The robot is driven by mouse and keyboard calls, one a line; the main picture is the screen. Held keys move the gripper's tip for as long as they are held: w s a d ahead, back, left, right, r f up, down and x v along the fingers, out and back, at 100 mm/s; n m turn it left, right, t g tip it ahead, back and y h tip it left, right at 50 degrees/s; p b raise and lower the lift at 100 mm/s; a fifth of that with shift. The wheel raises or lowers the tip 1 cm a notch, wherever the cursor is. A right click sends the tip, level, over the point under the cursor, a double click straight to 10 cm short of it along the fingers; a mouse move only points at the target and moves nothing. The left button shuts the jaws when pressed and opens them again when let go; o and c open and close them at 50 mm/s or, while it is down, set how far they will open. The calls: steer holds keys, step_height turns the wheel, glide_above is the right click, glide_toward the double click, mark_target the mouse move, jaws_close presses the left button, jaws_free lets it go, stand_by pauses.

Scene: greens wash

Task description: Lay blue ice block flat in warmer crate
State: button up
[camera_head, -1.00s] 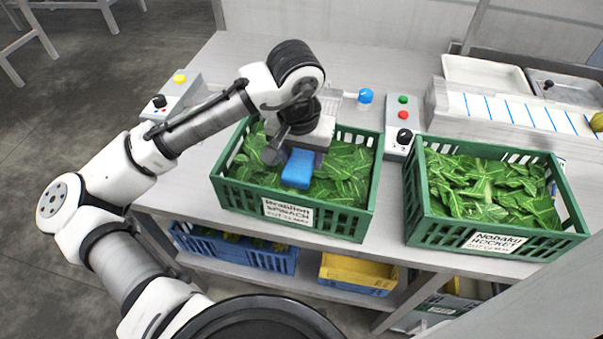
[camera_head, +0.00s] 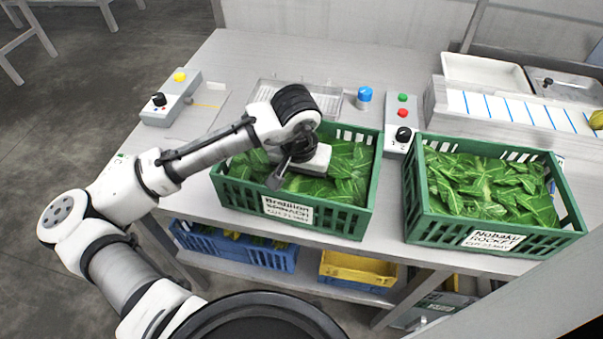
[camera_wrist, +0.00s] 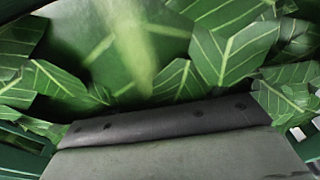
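The left green crate (camera_head: 290,220), its label reading SPINACH, stands on the bench full of leaves. The right green crate (camera_head: 500,237), labelled ROCKET, also holds leaves. The frames do not show which crate is warmer. My gripper (camera_head: 300,172) is low in the left crate, among the leaves. The blue ice block is not visible in either current view. In the wrist view, the gripper's grey body (camera_wrist: 170,150) lies close against large green leaves (camera_wrist: 140,55).
A box with a yellow button (camera_head: 175,100) is at the left. A box with green and red buttons (camera_head: 403,125) stands between the crates, near a blue knob (camera_head: 364,95). White trays (camera_head: 485,72) are at the back right. Blue and yellow crates are on the shelf below.

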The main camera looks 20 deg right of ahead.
mark_target(299, 185)
steer(key=o, duration=0.3)
steer(key=shift+r, duration=0.15)
step_height(299, 185, up, 12)
steer(key=s+a+b, duration=0.1)
steer(key=shift+s, duration=0.2)
